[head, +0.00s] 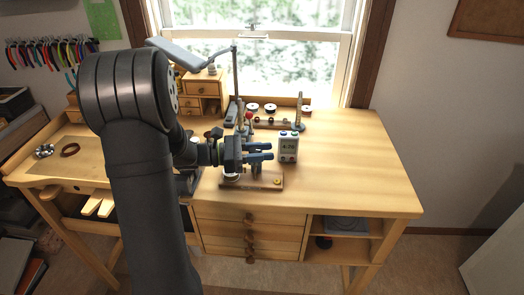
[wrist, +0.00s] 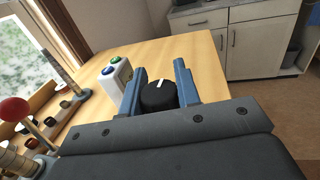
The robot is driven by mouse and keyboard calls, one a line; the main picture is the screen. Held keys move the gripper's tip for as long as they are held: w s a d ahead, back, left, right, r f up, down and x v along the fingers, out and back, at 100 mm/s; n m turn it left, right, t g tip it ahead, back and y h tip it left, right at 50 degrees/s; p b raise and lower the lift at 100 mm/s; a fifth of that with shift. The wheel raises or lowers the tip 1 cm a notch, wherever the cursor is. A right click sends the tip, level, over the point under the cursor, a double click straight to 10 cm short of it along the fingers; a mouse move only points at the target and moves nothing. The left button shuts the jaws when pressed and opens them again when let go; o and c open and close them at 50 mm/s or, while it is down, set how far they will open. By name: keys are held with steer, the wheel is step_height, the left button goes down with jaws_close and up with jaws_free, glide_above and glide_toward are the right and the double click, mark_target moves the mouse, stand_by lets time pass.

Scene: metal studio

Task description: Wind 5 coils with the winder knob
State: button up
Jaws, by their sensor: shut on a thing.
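In the wrist view the winder knob (wrist: 158,97) is a black round knob with a white mark on its face. It sits between the two blue fingers of my gripper (wrist: 160,72), which is shut on it. In the head view my gripper (head: 262,152) reaches right over the winder's wooden base (head: 262,181) near the front of the bench; the knob is mostly hidden there. A white counter box (head: 289,147) with a small display stands just right of the gripper; its digits are too small to read. It also shows in the wrist view (wrist: 114,84).
A red ball-topped lever (wrist: 14,109) stands left of my gripper in the wrist view. A rack of spools (head: 270,107) and a lamp post (head: 236,75) stand behind. The right part of the bench top (head: 350,170) is clear.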

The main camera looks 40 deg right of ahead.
steer(key=shift+s+a+m+g+y, duration=0.1)
steer(key=shift+a+m+g+y, duration=0.05)
steer(key=shift+m+g+y, duration=1)
steer(key=shift+s+a+m+g+y, duration=0.1)
steer(key=shift+m+g+y, duration=0.85)
steer(key=shift+g+y, duration=0.25)
steer(key=o, duration=1)
steer(key=v, duration=0.7)
steer(key=shift+w+a, duration=0.15)
steer(key=shift+w, duration=0.05)
